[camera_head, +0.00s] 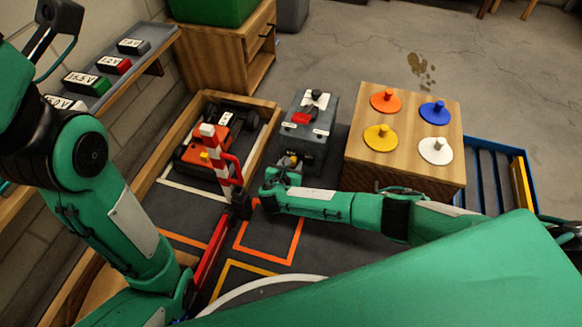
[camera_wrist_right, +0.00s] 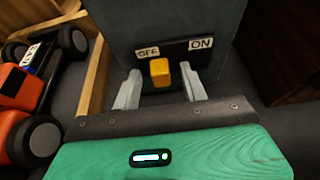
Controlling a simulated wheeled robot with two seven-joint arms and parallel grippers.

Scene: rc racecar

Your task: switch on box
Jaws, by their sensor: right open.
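The box (camera_head: 309,133) is a dark grey unit on the floor mat, with a red part and a dark knob on top. In the right wrist view its front face (camera_wrist_right: 125,25) carries a black plate with OFF on the left and ON on the right. A yellow switch lever (camera_wrist_right: 160,72) stands below the labels, nearer OFF. My right gripper (camera_wrist_right: 160,90) is open at this face, one finger left and one right of the lever, with gaps visible on both sides. In the head view my right gripper (camera_head: 287,166) is at the box's near side. My left gripper is not seen.
A red racecar (camera_head: 208,140) sits in a wooden-edged bay left of the box, behind a red-and-white barrier post (camera_head: 221,160). A wooden crate (camera_head: 425,108) with orange, blue, yellow and white knobbed discs stands right. A blue rack (camera_head: 497,150) lies beyond it.

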